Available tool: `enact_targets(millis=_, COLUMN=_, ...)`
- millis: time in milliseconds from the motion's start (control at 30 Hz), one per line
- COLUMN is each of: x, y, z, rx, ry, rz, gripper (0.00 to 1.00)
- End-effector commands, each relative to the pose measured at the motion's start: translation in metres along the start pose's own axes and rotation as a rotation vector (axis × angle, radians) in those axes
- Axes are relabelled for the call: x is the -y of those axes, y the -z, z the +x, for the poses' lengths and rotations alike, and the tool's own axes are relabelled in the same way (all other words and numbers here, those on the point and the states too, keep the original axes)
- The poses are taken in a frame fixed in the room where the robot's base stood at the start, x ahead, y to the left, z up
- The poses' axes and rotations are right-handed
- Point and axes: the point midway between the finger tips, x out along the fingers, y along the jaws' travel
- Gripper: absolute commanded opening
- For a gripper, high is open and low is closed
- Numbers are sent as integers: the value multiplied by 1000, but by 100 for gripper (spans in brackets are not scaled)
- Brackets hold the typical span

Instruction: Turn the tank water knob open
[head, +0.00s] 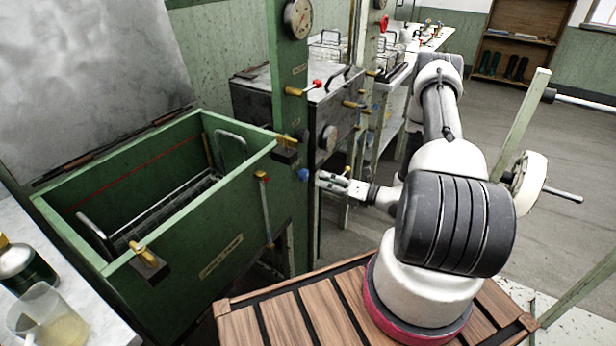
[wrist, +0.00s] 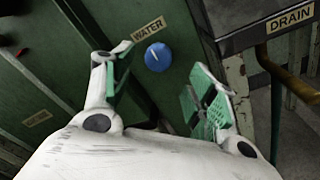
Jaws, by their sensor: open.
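The knob lies beyond the fingertips in the wrist view and looks untouched. In the head view my gripper (head: 322,181) is close to the right of the knob.
A DRAIN label (wrist: 291,18) and a brass pipe (wrist: 275,90) are at the right in the wrist view. A green post (head: 291,130) with a gauge (head: 298,18) stands by the knob. A glass beaker (head: 48,318) is at the lower left.

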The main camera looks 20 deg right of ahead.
Motion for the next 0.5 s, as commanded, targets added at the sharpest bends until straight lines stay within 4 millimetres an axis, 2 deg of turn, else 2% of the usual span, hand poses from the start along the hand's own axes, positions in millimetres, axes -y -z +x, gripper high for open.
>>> enact_targets(millis=300, x=-2, y=2, z=52, rx=-7, ry=-4, rz=-3, gripper=58)
enact_targets(millis=500, x=-1, y=1, z=70, rx=-5, ry=-2, rz=-4, gripper=58)
